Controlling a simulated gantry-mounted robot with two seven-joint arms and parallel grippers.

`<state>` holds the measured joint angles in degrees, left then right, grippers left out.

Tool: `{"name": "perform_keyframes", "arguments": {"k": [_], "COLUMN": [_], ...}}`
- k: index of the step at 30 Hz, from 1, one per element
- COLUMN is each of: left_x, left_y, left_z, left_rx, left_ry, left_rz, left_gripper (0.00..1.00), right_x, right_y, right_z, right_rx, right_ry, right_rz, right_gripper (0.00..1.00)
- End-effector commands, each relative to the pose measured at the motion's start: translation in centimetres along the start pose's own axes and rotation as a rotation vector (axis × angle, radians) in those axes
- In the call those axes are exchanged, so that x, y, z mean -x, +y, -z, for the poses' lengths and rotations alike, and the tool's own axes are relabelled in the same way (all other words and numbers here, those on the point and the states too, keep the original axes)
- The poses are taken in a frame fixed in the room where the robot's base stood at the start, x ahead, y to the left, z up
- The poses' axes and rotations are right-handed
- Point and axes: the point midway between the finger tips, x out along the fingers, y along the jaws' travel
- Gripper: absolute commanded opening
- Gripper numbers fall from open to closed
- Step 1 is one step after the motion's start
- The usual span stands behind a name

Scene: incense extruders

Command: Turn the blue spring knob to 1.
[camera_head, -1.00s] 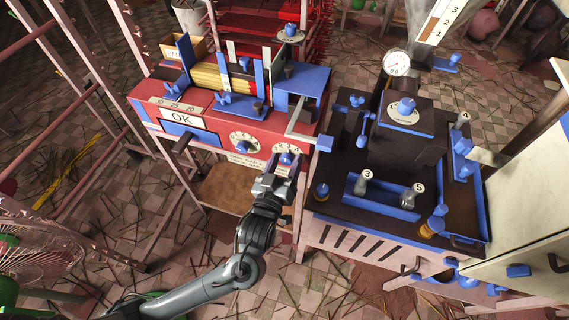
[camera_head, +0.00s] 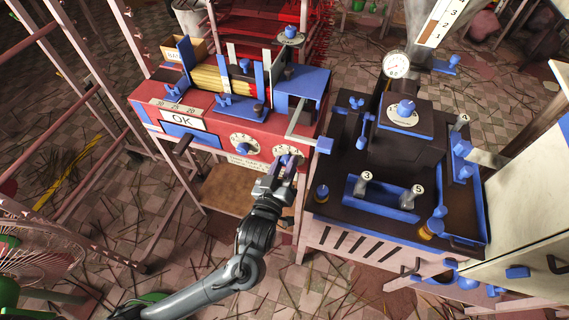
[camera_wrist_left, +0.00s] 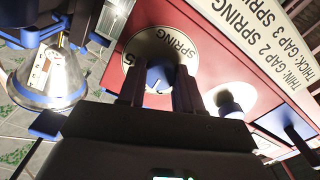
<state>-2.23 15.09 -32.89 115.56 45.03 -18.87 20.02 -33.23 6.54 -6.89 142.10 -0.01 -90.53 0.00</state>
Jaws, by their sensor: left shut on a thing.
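The blue spring knob (camera_wrist_left: 160,74) sits on a white round dial (camera_wrist_left: 143,47) marked "SPRING" in the left wrist view. A "5" shows near the dial's left edge; the knob's pointer end is hard to make out. In the head view the dial (camera_head: 287,150) is at the right of the red machine's front (camera_head: 215,138), and my gripper partly covers it. My left gripper (camera_head: 283,168) reaches it from the front. In the left wrist view its two dark fingers (camera_wrist_left: 157,88) are shut on the blue knob, one on each side. My right gripper is not in view.
A second knob dial (camera_head: 244,141) is just left on the red panel, and a placard (camera_wrist_left: 245,35) is beside the dials. A bracket with a blue end block (camera_head: 324,145) juts out to the right. The dark-topped machine (camera_head: 340,205) stands close on the right.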

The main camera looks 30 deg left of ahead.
Motion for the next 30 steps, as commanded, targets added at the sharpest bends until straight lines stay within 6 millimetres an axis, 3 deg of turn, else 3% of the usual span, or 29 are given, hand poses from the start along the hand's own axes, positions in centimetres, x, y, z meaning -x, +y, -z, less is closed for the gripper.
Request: {"name": "perform_keyframes", "arguments": {"k": [30], "left_x": [0.0], "left_y": [0.0], "left_z": [0.1], "left_rx": [0.894], "left_ry": [0.001], "left_rz": [0.004], "left_gripper": [0.04], "right_x": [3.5], "right_y": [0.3], "right_z": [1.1], "right_rx": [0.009], "right_ry": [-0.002], "right_rz": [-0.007], "right_gripper": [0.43]}}
